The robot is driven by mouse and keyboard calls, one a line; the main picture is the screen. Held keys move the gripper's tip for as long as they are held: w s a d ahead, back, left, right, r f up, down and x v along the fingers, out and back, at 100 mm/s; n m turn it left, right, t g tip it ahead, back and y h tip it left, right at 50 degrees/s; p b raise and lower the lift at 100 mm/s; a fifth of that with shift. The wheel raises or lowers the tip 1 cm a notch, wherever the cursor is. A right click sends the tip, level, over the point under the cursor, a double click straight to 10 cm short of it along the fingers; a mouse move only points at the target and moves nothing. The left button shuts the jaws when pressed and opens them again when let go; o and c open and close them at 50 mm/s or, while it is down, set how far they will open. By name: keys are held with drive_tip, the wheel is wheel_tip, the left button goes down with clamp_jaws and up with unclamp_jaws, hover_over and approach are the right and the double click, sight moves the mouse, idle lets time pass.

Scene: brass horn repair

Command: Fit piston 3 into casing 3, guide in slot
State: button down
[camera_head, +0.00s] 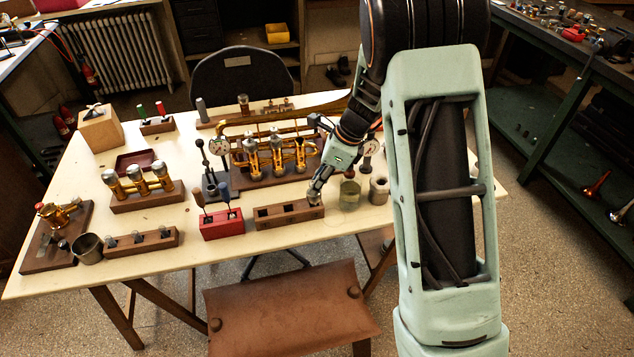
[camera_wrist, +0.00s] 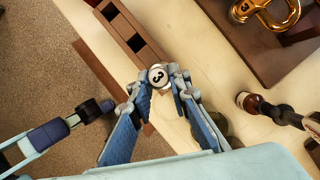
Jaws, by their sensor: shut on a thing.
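My gripper (camera_wrist: 158,80) is shut on piston 3 (camera_wrist: 157,75), whose round pale top with a dark "3" shows between the fingertips in the wrist view. The piston is at the right end of a wooden rack (camera_head: 288,217); the rack's two other square openings look empty. I cannot tell whether the piston is still seated or lifted. In the head view my gripper (camera_head: 317,190) hides most of it. The brass horn (camera_head: 330,107) lies on its wooden stand behind the rack, its upright valve casings (camera_head: 276,155) facing me.
A glass jar (camera_head: 350,195) and a grey metal ring-shaped piece (camera_head: 379,190) stand close right of my gripper. A red tool block (camera_head: 222,225) stands left of the rack. Dial gauges (camera_head: 219,147) flank the horn. The table's front edge is close to the rack.

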wheel_tip(320, 180, up, 10)
drive_tip(key=p, duration=0.8)
drive_tip(key=shift+p, duration=0.35)
idle(0.7)
drive_tip(key=s+d+r+n+g+h+p, duration=0.2)
drive_tip(key=s+d+n, duration=0.3)
drive_tip(key=n, duration=0.5)
drive_tip(key=s+d+r+n+g+h+p, duration=0.2)
drive_tip(key=s+d+r+n+g+p, duration=0.1)
drive_tip(key=n, duration=0.7)
wheel_tip(320, 180, up, 2)
drive_tip(key=shift+s+d+r+n+g+p, duration=0.35)
drive_tip(key=shift+s+d, duration=0.5)
drive_tip(key=shift+d, duration=0.35)
drive_tip(key=shift+s+f, duration=0.1)
drive_tip(key=shift+s, duration=0.05)
